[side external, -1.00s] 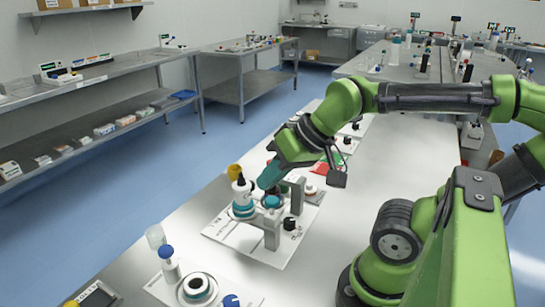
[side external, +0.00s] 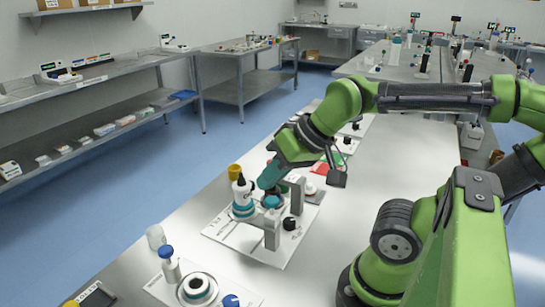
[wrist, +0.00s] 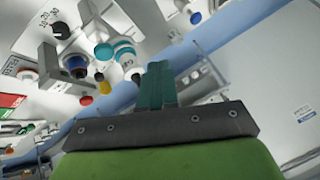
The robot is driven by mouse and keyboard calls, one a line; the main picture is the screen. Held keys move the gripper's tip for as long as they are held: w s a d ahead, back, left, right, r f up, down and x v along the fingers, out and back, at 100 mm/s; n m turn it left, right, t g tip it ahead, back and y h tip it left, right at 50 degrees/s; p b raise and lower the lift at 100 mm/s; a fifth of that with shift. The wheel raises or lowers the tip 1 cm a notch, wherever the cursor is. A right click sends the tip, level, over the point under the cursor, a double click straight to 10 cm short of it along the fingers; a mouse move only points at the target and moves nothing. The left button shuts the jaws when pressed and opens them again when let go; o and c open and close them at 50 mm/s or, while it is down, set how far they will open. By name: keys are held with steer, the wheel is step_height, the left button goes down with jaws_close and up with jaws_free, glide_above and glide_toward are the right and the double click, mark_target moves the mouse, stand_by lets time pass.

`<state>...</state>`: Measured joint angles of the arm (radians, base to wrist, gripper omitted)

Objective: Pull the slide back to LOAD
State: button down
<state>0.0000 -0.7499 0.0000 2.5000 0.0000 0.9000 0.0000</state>
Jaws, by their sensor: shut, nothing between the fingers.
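A white plate (side external: 222,233) on the bench carries a grey bracket (side external: 271,232), a teal round part (side external: 272,202), a black knob (side external: 290,222) and a white bottle with a black tip in a teal ring (side external: 242,192). I cannot tell which part is the slide, and no LOAD mark is readable. My gripper (side external: 266,184) is shut and empty, its teal fingers pointing down just above the teal round part, behind the bracket. Contact cannot be told. In the wrist view, the shut fingers (wrist: 158,85) show beside the teal-ringed bottle (wrist: 125,55); the grey bracket (wrist: 48,62) is farther left.
A yellow part (side external: 234,172) stands behind the bottle. A clear cup (side external: 156,236), a blue-capped bottle (side external: 169,264) and a round white-and-dark fixture (side external: 197,288) stand near the front. The bench is clear to the right.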

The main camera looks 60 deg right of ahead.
steer(key=c, duration=1.7)
jaws_free()
steer(key=o, duration=0.7)
steer(key=shift+m+g, duration=0.6)
steer(key=shift+g, duration=0.1)
steer(key=w+d, duration=0.1)
steer(key=w+d+f, duration=0.1)
steer(key=w, duration=0.1)
steer(key=shift+w+d+f, duration=0.15)
steer(key=shift+f, duration=0.05)
steer(key=shift+o, duration=1.1)
steer(key=w+d+m+g, duration=0.2)
steer(key=w+d+m, duration=0.2)
steer(key=w+d, duration=0.3)
steer(key=shift+w+f+h, duration=0.25)
steer(key=shift+f+h, duration=0.1)
steer(key=shift+h, duration=0.05)
steer(key=w+d+f+m+g+h, duration=0.1)
steer(key=w+d+m+g, duration=0.3)
steer(key=w+d+m, duration=0.6)
steer(key=shift+m, duration=0.9)
steer(key=f, duration=0.5)
steer(key=s+d+f, duration=0.1)
steer(key=f, duration=0.5)
steer(key=d+f, duration=0.1)
steer(key=f, duration=0.5)
steer(key=shift+s+d, duration=0.2)
steer(key=shift+s, duration=0.1)
steer(key=shift+c, duration=0.4)
